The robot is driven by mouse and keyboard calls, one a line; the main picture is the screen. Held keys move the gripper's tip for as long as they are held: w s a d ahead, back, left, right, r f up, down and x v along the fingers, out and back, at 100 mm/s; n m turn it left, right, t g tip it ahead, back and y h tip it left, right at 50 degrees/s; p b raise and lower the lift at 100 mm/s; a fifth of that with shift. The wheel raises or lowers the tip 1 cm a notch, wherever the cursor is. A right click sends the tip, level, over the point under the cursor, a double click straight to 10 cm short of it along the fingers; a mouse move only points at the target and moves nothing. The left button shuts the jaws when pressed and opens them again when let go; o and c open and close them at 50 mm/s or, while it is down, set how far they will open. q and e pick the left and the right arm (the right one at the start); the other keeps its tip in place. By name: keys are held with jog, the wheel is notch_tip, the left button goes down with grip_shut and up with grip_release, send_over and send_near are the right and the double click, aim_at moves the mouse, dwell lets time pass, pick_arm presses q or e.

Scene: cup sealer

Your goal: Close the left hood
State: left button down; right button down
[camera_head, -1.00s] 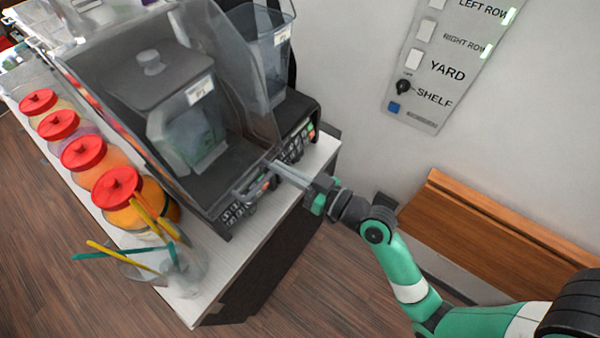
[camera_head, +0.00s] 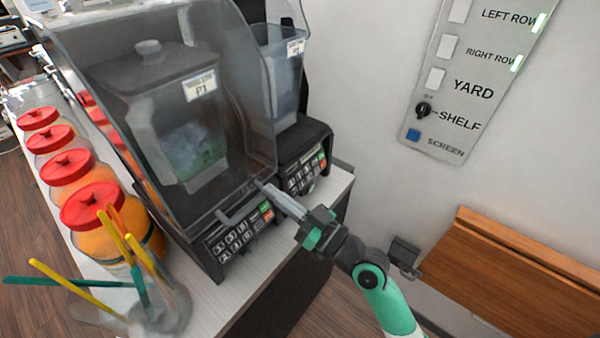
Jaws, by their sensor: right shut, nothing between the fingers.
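The left hood (camera_head: 232,110) is a clear grey cover over the left blender, enclosing its jar (camera_head: 165,120) with the P1 label. It is down, with its lower front edge just above the keypad (camera_head: 235,238); I cannot tell whether it is fully seated. My right gripper (camera_head: 264,187) is shut and empty, its fingertips at the hood's lower right front corner; whether they touch it is unclear. My left gripper is not in view.
A second blender (camera_head: 280,75) with its own keypad stands to the right. Jars with red lids (camera_head: 92,205) line the counter's left side. A clear cup of coloured sticks (camera_head: 165,305) stands at the front left. A wooden bench (camera_head: 510,270) is at the right.

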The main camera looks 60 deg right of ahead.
jog(key=shift+f, duration=0.2)
